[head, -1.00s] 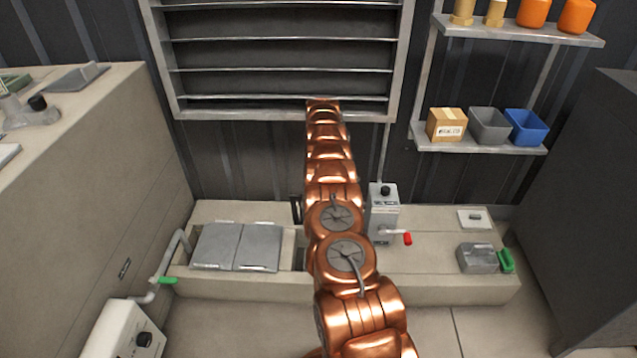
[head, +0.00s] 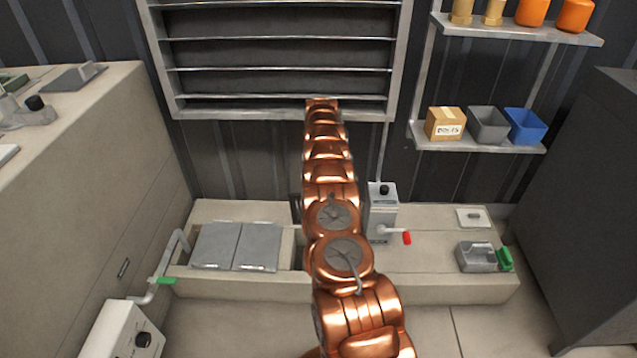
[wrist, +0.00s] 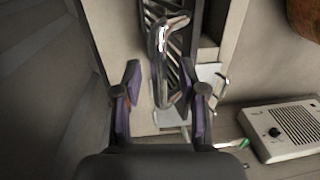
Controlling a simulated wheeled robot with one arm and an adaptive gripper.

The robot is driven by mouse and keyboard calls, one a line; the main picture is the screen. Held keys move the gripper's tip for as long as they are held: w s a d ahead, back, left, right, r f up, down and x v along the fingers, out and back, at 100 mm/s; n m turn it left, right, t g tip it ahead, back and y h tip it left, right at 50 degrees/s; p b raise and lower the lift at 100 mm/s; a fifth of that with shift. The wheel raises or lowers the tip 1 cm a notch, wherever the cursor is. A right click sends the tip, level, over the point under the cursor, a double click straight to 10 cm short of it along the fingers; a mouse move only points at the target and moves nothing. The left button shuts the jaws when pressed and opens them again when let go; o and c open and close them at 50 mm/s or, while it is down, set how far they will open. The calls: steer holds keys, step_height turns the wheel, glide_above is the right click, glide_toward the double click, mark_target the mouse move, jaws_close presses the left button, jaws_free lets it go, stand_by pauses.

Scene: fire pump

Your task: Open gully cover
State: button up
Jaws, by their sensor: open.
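A dark slatted grate (wrist: 176,42), which looks like the gully cover, lies in a pale plinth in the wrist view. A shiny metal handle (wrist: 162,40) runs along it. My gripper (wrist: 164,88) is open, with one finger on each side of the handle's lower part and visible gaps between. I cannot tell how far above the grate the fingers are. In the head view, my copper arm hides most of the grate and the gripper. Two grey plates (head: 236,246) lie over the plinth's recess, left of my arm.
A pipe with a green handle (head: 166,281) and a white box (head: 122,332) stand at left. Wall louvres (head: 280,55) rise behind.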

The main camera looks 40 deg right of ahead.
steer(key=shift+r, duration=0.15)
steer(key=shift+w+d+r, duration=0.1)
steer(key=shift+w+r, duration=0.05)
steer(key=shift+r, duration=1.65)
steer(key=shift+w+d+r, duration=0.1)
steer(key=shift+r, duration=1.7)
